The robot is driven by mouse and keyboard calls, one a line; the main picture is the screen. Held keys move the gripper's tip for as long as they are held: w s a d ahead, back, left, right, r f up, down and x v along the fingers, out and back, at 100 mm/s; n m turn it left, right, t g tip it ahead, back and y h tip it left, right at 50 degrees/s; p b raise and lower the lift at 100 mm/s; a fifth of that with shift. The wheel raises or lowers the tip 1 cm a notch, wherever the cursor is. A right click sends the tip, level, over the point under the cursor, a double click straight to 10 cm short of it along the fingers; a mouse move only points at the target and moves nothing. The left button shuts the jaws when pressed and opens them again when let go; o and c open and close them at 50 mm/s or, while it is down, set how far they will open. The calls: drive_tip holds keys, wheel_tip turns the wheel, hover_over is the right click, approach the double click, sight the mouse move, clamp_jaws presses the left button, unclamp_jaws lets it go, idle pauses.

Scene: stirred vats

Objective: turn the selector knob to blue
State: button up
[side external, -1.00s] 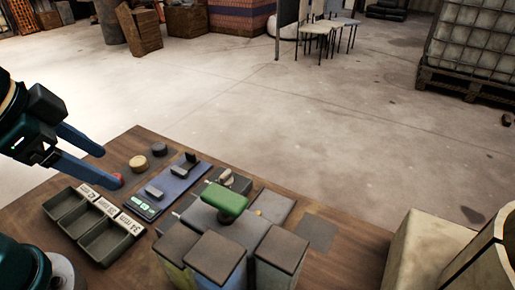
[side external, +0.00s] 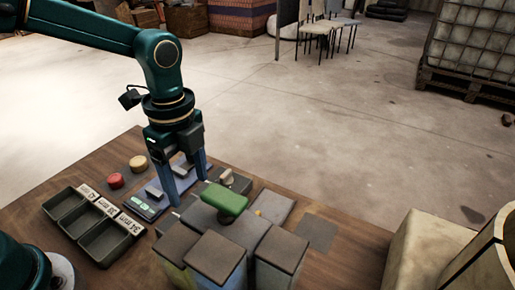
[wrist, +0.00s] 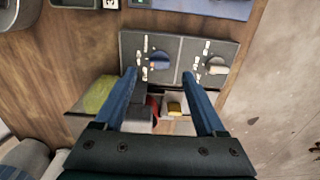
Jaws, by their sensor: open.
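My gripper (side external: 191,190) is open and points down over the table, near the blue panel in the side view. In the wrist view my gripper (wrist: 159,74) has its two fingers apart, with nothing held. Beyond and between the fingertips is a grey panel (wrist: 178,46) in two halves. Its left half has a dark knob (wrist: 158,61) with an orange mark and small labels around it. Its right half has a beige knob (wrist: 216,66), also with labels. I cannot tell which knob is the selector or read its labels. A beige knob also shows in the side view (side external: 227,174).

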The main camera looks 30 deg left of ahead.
drive_tip(key=shift+f, duration=2.45)
clamp_jaws()
